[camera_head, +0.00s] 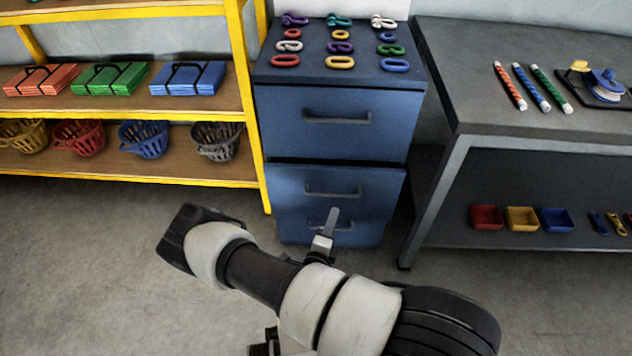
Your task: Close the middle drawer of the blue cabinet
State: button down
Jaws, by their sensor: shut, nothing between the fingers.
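The blue cabinet (415,112) stands at the centre back, between a yellow shelf and a grey table. Its middle drawer (292,185) has a grey bar handle (334,191). A dark strip runs above its front, which seems to stand slightly out over the bottom drawer (365,232); how far is hard to tell. The top drawer (338,100) looks shut. My gripper (332,213) is shut and empty, its fingers pointing toward the cabinet. In the picture it overlaps the bottom drawer's handle, just below the middle handle. I cannot tell whether it touches.
Rows of coloured links and shackles lie on the cabinet top. The yellow shelf (254,95) holds bundles and baskets at left. The grey table (450,75) stands close at right, its leg near the cabinet. Grey floor (90,260) is clear in front.

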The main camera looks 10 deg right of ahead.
jog(key=w+a+n+t+y, duration=0.1)
jog(key=a+n+t+y, duration=0.2)
jog(key=a+n, duration=0.15)
jog(key=b, duration=0.3)
send_near(316, 171)
jog(key=shift+m+y, duration=0.3)
jog(key=shift+m, duration=0.05)
jog(key=x, duration=0.5)
jog(key=shift+w+d, duration=0.3)
jog(key=shift+d, duration=0.05)
jog(key=shift+w+r, duration=0.1)
jog(key=shift+w, duration=0.25)
